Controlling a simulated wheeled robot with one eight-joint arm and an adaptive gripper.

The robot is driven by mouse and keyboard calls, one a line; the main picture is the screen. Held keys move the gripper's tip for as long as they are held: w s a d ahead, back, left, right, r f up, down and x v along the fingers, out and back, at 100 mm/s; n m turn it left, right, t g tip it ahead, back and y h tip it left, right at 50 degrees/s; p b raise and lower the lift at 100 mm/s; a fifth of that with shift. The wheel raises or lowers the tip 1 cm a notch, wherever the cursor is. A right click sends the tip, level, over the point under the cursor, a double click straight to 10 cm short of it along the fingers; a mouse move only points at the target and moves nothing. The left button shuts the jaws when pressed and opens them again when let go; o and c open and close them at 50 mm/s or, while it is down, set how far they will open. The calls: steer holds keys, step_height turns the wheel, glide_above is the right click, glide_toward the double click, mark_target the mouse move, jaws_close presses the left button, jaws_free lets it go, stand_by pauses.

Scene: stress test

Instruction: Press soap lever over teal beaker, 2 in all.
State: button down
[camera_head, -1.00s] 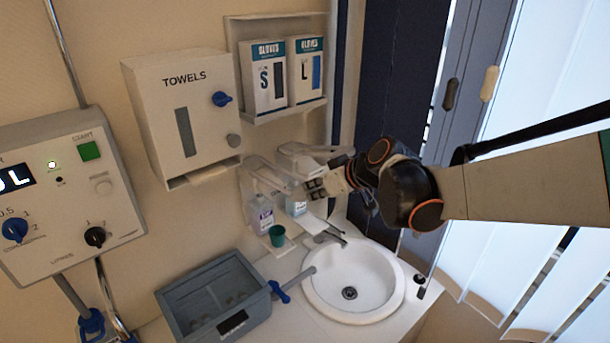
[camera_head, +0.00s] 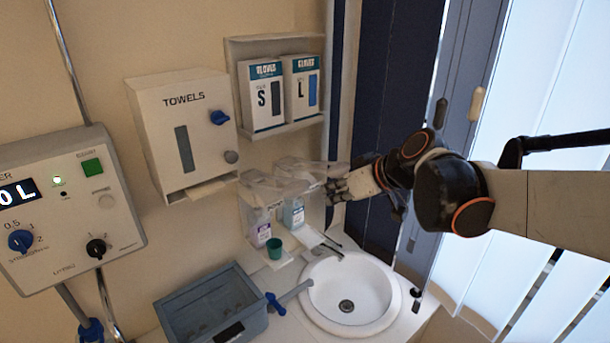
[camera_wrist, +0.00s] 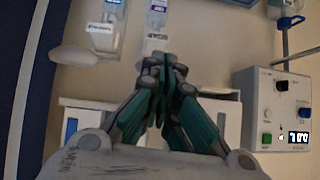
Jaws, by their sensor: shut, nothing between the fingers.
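The teal beaker (camera_head: 274,249) stands upright on the small ledge below the left dispenser. That dispenser has a purple-labelled bottle (camera_head: 260,230) and a pale lever (camera_head: 262,186) above it. A second dispenser beside it on the right has a blue bottle (camera_head: 293,213) and its own lever (camera_head: 305,168). My gripper (camera_head: 336,188) is shut and empty, to the right of the levers in the head view. In the wrist view my gripper (camera_wrist: 164,62) has its fingertips together below the purple label (camera_wrist: 157,6). Contact with a lever cannot be told. The beaker is not visible there.
A white sink (camera_head: 378,290) with a tap lies below my arm. A grey tub (camera_head: 200,292) stands to its left. The towel dispenser (camera_head: 190,135) and glove boxes (camera_head: 285,92) are on the wall above. A control panel (camera_head: 70,205) hangs at the left.

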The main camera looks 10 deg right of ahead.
steer(key=shift+v, duration=1.25)
steer(key=shift+s+d+f, duration=0.15)
steer(key=shift+s+d, duration=0.05)
steer(key=shift+a, duration=0.1)
steer(key=s+d+f+m+h+b, duration=0.2)
steer(key=s+f+b, duration=0.4)
steer(key=f+b, duration=0.3)
steer(key=s+d+f+m+h+b, duration=0.2)
steer(key=s+f+b, duration=0.5)
steer(key=f, duration=0.6)
steer(key=s+d+f+m+h+b, duration=0.2)
steer(key=s+f+b, duration=0.5)
steer(key=f+b, duration=0.3)
step_height(320, 180, down, 2)
steer(key=shift+d+g+b, duration=0.2)
steer(key=shift+g+b, duration=0.1)
steer(key=shift+b, duration=0.05)
